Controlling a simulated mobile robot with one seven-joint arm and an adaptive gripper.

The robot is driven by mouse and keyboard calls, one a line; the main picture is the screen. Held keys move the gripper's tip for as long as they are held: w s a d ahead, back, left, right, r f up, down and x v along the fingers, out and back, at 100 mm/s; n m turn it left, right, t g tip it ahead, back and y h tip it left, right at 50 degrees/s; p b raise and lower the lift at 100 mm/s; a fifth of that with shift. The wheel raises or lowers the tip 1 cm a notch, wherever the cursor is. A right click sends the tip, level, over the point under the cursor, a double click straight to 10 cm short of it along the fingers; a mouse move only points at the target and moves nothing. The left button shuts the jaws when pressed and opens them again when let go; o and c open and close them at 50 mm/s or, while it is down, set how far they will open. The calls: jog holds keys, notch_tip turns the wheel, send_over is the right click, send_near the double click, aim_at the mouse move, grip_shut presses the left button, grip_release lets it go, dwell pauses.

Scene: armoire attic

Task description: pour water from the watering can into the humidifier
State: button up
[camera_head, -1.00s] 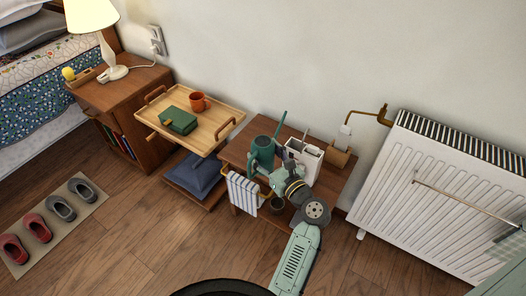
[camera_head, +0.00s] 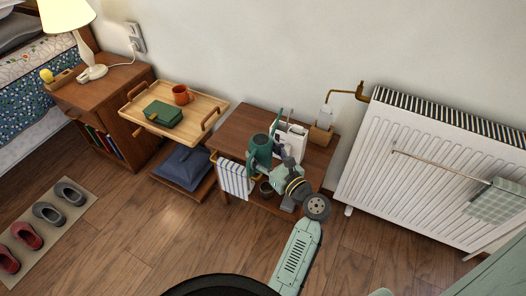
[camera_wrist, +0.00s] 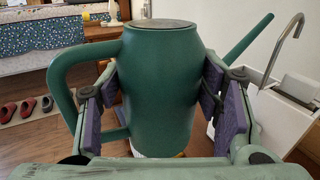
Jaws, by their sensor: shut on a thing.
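The green watering can (camera_head: 260,152) is upright over the left part of the small wooden table in the head view. My gripper (camera_head: 279,170) is shut on its body. In the wrist view the purple finger pads press both sides of the can (camera_wrist: 158,90), with its handle on the left and its long spout on the right. A white box-shaped container (camera_head: 291,141), likely the humidifier, stands just right of the can. In the wrist view this container (camera_wrist: 264,115) is partly hidden by my gripper, and a bent metal tube rises beside it.
The small table (camera_head: 238,122) has a striped towel (camera_head: 234,181) on its left side and a dark pot (camera_head: 265,189) low in front. A tray table (camera_head: 205,104) stands left.

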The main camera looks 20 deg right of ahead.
aim_at(268, 164)
jog(key=shift+f+b, duration=1.75)
jog(key=shift+b, duration=0.1)
jog(key=r+p, duration=0.1)
jog(key=p, duration=0.1)
jog(key=shift+r+p, duration=0.2)
jog(key=shift+p, duration=0.15)
jog(key=r+p, duration=0.1)
jog(key=p, duration=0.2)
jog(key=r+m+p, duration=0.1)
jog(key=p, duration=0.2)
jog(key=shift+s+a+m+g, duration=0.2)
jog(key=shift+m+g, duration=0.1)
jog(key=shift+g, duration=0.1)
jog(key=shift+p, duration=1)
jog(key=shift+r+m+g, duration=0.4)
jog(key=shift+r+m, duration=0.3)
jog(key=shift+r, duration=0.25)
dwell(2.6)
